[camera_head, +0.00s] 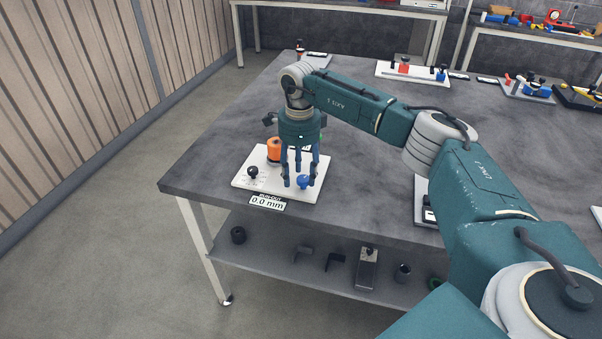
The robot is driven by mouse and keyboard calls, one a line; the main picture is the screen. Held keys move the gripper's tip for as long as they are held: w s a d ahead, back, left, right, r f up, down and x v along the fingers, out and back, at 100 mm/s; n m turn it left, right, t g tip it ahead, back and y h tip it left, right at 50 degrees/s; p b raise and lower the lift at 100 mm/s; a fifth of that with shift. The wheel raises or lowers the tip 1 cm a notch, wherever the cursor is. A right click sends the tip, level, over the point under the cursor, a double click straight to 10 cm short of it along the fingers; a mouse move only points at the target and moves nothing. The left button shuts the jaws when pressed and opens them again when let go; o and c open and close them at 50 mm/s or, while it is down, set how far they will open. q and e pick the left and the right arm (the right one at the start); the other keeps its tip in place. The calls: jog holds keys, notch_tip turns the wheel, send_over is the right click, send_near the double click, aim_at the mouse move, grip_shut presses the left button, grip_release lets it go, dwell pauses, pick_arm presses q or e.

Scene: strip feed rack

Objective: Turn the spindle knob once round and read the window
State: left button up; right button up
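A white plate (245,180) lies at the near left corner of the grey table. It carries an orange cylinder (274,150), a black ball knob (252,172) and a blue knob (303,181). Which knob is the spindle knob is not marked legibly. The readout window (267,202) at the plate's front edge shows 0.0 mm. My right gripper (300,183) points down over the plate's right part. Its blue fingers are apart, with the blue knob between their tips; contact is not clear. My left gripper is not in view.
Other white-plate fixtures (388,75) stand along the table's back, with more at the right. A shelf (290,262) below holds small parts. The tabletop left of and behind the plate is mostly clear. My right arm crosses the table from the right.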

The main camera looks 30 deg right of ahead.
aim_at(299, 178)
jog(key=shift+s+d, duration=0.1)
jog(key=shift+d, duration=0.05)
jog(key=shift+r, duration=0.3)
notch_tip(299, 178, up, 11)
jog(key=shift+r, duration=0.15)
jog(key=shift+a, duration=0.2)
